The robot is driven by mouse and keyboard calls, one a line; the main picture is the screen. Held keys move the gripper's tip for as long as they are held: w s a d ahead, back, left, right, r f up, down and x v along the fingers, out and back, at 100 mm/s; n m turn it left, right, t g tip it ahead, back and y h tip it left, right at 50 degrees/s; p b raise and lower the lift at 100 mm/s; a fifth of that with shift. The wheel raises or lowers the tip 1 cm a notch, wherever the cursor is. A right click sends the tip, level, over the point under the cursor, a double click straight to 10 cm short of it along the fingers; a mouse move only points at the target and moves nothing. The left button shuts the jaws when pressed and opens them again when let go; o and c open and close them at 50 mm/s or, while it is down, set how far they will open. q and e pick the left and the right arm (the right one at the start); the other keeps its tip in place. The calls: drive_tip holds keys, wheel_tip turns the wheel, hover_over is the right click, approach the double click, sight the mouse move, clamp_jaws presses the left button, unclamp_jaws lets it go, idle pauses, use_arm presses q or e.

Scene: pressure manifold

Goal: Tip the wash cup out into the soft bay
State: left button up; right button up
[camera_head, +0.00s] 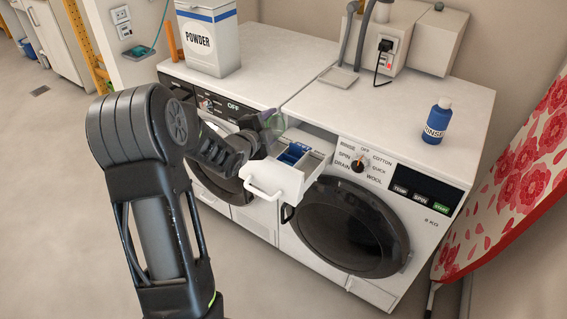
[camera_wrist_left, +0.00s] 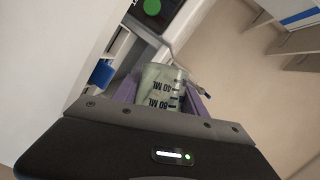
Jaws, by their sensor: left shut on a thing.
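The wash cup (camera_wrist_left: 162,88) is a small see-through greenish cup with dark ML marks. My left gripper (camera_head: 262,131) is shut on it, with the purple fingers on both sides of the cup in the left wrist view. In the head view the cup (camera_head: 275,123) shows faintly at the fingertips, above the back left of the open detergent drawer (camera_head: 272,181). I cannot tell its tilt or how full it is. The drawer has a blue part (camera_head: 294,152) inside; the blue part also shows in the left wrist view (camera_wrist_left: 101,73). The gripper and drawer front partly hide the bays, and I cannot tell which is the soft bay.
The drawer sticks out of the right washer (camera_head: 349,223), beside a second washer (camera_head: 222,193). A powder box (camera_head: 207,38) and a blue rinse bottle (camera_head: 437,120) stand on top. A red flowered ironing board (camera_head: 515,172) is at right.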

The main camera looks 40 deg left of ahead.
use_arm(q)
drive_tip(key=shift+a+f+n+g+h+p, duration=0.1)
drive_tip(key=shift+f+n+g+h+p, duration=0.1)
drive_tip(key=shift+n+g+h+p, duration=0.3)
drive_tip(key=n+h+p, duration=0.1)
drive_tip(key=p, duration=0.2)
drive_tip(key=f+n+p, duration=0.1)
drive_tip(key=n+p, duration=0.1)
drive_tip(key=shift+a+f+h+p, duration=0.2)
drive_tip(key=shift+h+p, duration=0.2)
drive_tip(key=shift+w+a+f+n+g+h+p, duration=0.15)
drive_tip(key=shift+a+f+n+h+p, duration=0.4)
drive_tip(key=shift+a+n+p, duration=0.35)
drive_tip(key=shift+w+a+f+n+g+h+p, duration=0.1)
drive_tip(key=shift+a+f+n+h+p, duration=0.3)
drive_tip(key=shift+a+n+h+p, duration=0.45)
drive_tip(key=shift+w+a+f+n+g+h+p, duration=0.15)
drive_tip(key=shift+a+f+n+h+p, duration=0.25)
drive_tip(key=shift+a+f+n+p, duration=0.45)
drive_tip(key=shift+d+r+p, duration=0.25)
drive_tip(key=shift+r+p, duration=0.05)
drive_tip(key=shift+r, duration=0.1)
wheel_tip(320, 180, up, 6)
drive_tip(key=p, duration=0.4)
drive_tip(key=shift+w+d, duration=0.1)
